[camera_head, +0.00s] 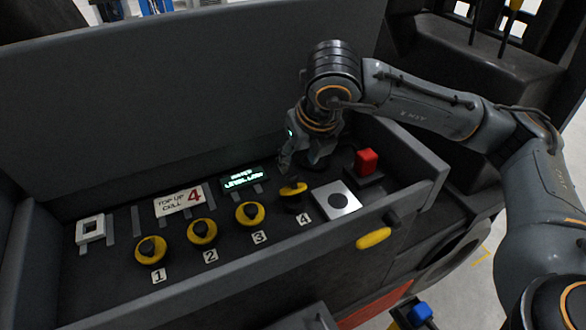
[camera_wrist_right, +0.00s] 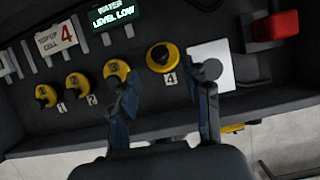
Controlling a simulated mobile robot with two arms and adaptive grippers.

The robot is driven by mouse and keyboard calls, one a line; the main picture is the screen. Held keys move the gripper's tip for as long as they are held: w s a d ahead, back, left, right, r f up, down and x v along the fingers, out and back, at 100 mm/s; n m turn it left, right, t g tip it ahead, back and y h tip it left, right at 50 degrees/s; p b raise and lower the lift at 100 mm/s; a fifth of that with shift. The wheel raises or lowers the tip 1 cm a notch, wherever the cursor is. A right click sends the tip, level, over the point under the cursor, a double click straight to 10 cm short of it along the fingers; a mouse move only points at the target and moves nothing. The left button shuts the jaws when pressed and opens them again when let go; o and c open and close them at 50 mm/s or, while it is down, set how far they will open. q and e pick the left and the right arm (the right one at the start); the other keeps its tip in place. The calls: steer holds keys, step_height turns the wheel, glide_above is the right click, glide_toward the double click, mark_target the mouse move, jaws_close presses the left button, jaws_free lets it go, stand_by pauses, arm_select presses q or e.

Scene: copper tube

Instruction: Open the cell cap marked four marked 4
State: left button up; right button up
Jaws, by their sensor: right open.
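The cap of cell 4 (camera_head: 294,189) is a yellow disc with a black knob, beside a white label "4" (camera_head: 304,217). My right gripper (camera_head: 296,163) is just behind and above it and hides part of it in the head view. In the right wrist view the cap (camera_wrist_right: 161,57) shows whole, seated on the panel. There my open right gripper (camera_wrist_right: 170,80) has one finger to each side of it, nearer the camera. My left gripper is not in view.
Similar yellow caps 1 (camera_head: 151,250), 2 (camera_head: 202,231) and 3 (camera_head: 250,214) stand in a row to the left. A sign (camera_head: 180,201) reads "TOP UP CELL 4". A white plate (camera_head: 325,204) and a red block (camera_head: 366,161) are to the right. A display (camera_head: 242,179) reads "WATER LEVEL LOW".

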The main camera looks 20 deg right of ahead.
mark_target(292, 175)
steer(key=p+x, duration=0.1)
steer(key=x, duration=0.5)
steer(key=shift+w+f, duration=0.15)
steer(key=shift+f, duration=0.25)
jaws_close()
